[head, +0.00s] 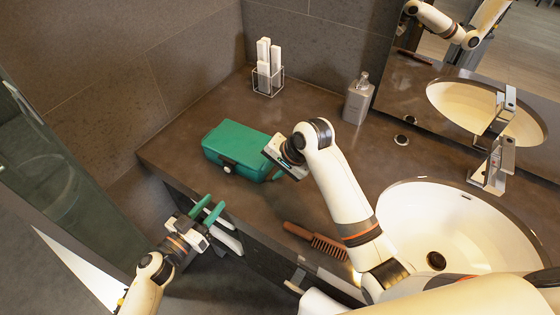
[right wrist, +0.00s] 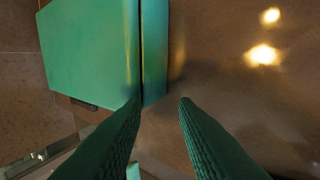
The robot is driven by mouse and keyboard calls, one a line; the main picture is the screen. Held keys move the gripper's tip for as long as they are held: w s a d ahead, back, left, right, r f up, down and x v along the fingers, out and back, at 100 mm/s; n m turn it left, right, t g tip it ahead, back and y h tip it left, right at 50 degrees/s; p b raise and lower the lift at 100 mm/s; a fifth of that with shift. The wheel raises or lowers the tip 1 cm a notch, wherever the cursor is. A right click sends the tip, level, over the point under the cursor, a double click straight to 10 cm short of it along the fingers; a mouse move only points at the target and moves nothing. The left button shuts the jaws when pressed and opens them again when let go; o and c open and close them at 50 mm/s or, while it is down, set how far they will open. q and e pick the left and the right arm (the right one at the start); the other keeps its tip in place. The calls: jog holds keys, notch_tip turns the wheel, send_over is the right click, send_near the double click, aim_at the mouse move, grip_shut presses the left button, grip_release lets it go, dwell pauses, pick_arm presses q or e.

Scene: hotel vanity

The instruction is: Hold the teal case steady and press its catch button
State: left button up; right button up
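The teal case (head: 238,143) lies closed on the counter, with a small dark catch (head: 227,166) on its front face. In the right wrist view the case (right wrist: 90,50) fills the upper left, and a dark part that looks like the catch (right wrist: 83,104) shows at its lower edge. My right gripper (head: 274,174) is at the case's right end; its fingers (right wrist: 160,100) are apart with bare counter between them. The left finger in that view overlaps the case's edge; contact is unclear. My left gripper (head: 209,208) is open and empty, in front of the counter's edge.
A wire holder with white sticks (head: 267,78), a grey dispenser (head: 356,99) and a sink (head: 440,225) with a tap (head: 492,165) stand farther off. Counter left of the case is clear.

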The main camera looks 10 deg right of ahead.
jog(key=v, duration=1.2)
jog(key=shift+b, duration=0.35)
